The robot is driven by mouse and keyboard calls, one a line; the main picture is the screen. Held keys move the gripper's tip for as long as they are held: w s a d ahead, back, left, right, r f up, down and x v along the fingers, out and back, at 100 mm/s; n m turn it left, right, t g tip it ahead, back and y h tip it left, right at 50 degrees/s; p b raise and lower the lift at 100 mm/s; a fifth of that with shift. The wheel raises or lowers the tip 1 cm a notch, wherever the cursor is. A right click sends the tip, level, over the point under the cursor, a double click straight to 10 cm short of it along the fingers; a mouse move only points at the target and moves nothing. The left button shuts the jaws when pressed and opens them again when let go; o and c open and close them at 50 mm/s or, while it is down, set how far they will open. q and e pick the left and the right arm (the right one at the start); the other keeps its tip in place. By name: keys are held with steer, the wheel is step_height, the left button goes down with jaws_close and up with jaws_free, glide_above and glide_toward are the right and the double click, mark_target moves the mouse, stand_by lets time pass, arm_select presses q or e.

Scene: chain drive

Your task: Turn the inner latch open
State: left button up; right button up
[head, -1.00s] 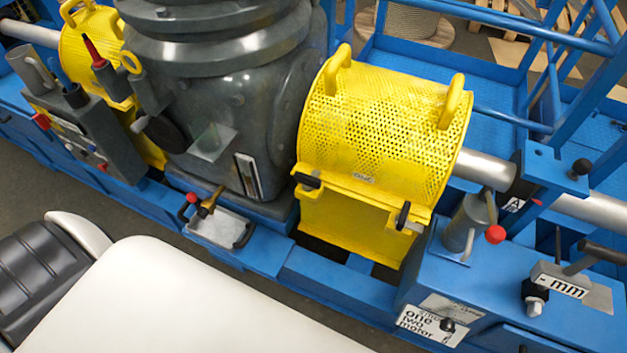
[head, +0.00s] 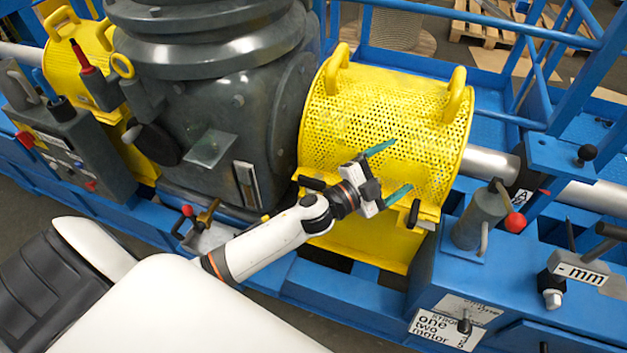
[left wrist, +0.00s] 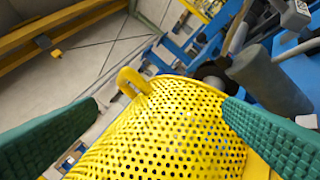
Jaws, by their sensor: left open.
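The yellow perforated guard (head: 345,105) covers the shaft right of the dark grey housing. Two black latches sit on its front seam. The left one (head: 312,183), nearer the housing, lies roughly level; the right one (head: 414,212) stands roughly upright. My left gripper (head: 402,166) is open with green fingers, in front of the guard's right half, close to the right latch. In the left wrist view the open fingers (left wrist: 162,106) frame the perforated guard (left wrist: 180,130) and one loop handle (left wrist: 133,82); no latch is clear there.
A grey cylinder with a red-knobbed lever (head: 480,220) stands right of the guard. Blue rails (head: 480,15) run behind. A small tray with a red-knobbed handle (head: 212,236) sits at the front left.

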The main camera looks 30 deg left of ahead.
arm_select(q)
steer(key=s+d+r+m+g+h, duration=0.1)
steer(key=d+r+m+g+h, duration=0.45)
steer(key=m, duration=0.55)
steer(key=m+g+y+b, duration=0.1)
steer(key=m+g+y, duration=0.6)
steer(key=g+y, duration=0.6)
glide_above(312, 179)
step_height(312, 179, down, 6)
steer(key=t, duration=0.1)
steer(key=shift+m+y, duration=0.3)
steer(key=shift+y, duration=0.15)
step_height(312, 179, down, 10)
steer(key=shift+f+p, duration=0.1)
steer(key=shift+p, duration=0.55)
steer(key=shift+f, duration=0.6)
arm_select(e)
steer(key=shift+s+a+r, duration=0.1)
steer(key=shift+s, duration=0.6)
arm_select(q)
steer(key=c, duration=1)
